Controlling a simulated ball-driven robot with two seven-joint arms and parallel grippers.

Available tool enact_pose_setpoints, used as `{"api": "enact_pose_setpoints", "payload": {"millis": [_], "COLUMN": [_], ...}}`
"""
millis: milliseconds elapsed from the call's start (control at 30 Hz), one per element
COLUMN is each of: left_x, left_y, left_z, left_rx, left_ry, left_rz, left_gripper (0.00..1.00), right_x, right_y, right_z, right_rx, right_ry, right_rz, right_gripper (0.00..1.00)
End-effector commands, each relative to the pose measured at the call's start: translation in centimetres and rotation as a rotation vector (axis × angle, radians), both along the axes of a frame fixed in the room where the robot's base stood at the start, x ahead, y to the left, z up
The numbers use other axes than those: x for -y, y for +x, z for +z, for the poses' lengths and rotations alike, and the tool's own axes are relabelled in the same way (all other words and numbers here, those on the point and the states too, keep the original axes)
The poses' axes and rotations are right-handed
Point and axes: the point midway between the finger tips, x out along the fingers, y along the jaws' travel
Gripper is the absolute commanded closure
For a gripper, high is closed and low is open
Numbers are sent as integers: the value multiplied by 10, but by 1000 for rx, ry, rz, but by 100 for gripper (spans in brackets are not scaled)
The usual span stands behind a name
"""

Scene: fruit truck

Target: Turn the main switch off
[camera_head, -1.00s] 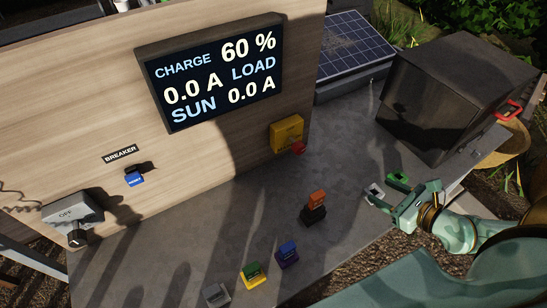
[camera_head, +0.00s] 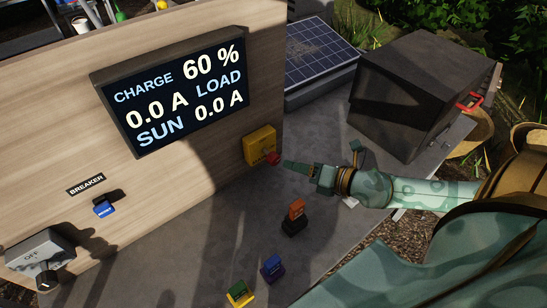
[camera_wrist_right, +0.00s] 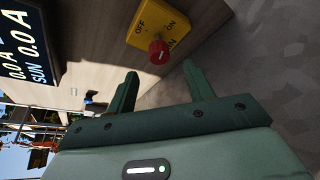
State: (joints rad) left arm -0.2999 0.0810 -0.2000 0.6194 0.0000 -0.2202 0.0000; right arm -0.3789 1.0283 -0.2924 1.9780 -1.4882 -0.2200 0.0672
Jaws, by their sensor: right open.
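The main switch is a yellow box (camera_head: 260,144) on the wooden panel, low at its right end, with a red knob (camera_head: 273,158) on its front. In the right wrist view the yellow box (camera_wrist_right: 172,20) shows OFF and ON labels, and the red knob (camera_wrist_right: 158,52) faces me. My right gripper (camera_head: 285,166) is just right of the knob in the head view. In the right wrist view its two fingers (camera_wrist_right: 160,72) are apart and empty, with the knob just beyond the gap between their tips. Which label the knob points to cannot be told. My left gripper is not in view.
A display (camera_head: 178,92) reads charge 60 %, load and sun 0.0 A. A grey box marked OFF (camera_head: 38,256) and a blue breaker (camera_head: 104,209) are at left. Orange (camera_head: 296,209), purple (camera_head: 272,268) and green-yellow (camera_head: 239,293) plugs stand on the counter. A dark box (camera_head: 415,90) stands at right.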

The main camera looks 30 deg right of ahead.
Motion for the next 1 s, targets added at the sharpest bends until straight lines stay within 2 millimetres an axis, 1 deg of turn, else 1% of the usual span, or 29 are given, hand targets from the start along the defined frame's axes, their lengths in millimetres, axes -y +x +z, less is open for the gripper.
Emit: {"api": "enact_pose_setpoints", "payload": {"millis": [33,167,300,400,567,800,833,867,900,967,1000], "left_x": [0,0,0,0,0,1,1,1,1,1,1], "left_y": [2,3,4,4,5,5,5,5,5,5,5], "left_z": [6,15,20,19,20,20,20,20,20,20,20], "left_rx": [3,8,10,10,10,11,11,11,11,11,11], "left_ry": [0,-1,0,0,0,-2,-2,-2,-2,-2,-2], "left_rz": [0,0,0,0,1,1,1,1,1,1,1], "left_gripper": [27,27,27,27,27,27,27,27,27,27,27], "right_x": [-4,-14,-24,-28,-32,-32,-32,-32,-32,-32,-32], "right_y": [10,33,55,66,75,76,75,76,75,75,75], "right_z": [3,-3,-13,-19,-22,-23,-23,-23,-23,-23,-23], "right_rx": [7,6,3,2,1,0,0,0,0,0,0], "right_ry": [4,4,2,1,1,-1,-1,-1,-1,-1,-1], "right_rz": [-1,1,2,1,2,2,2,2,2,2,2], "right_gripper": [48,48,48,48,48,48,51,59,70,87,93]}}
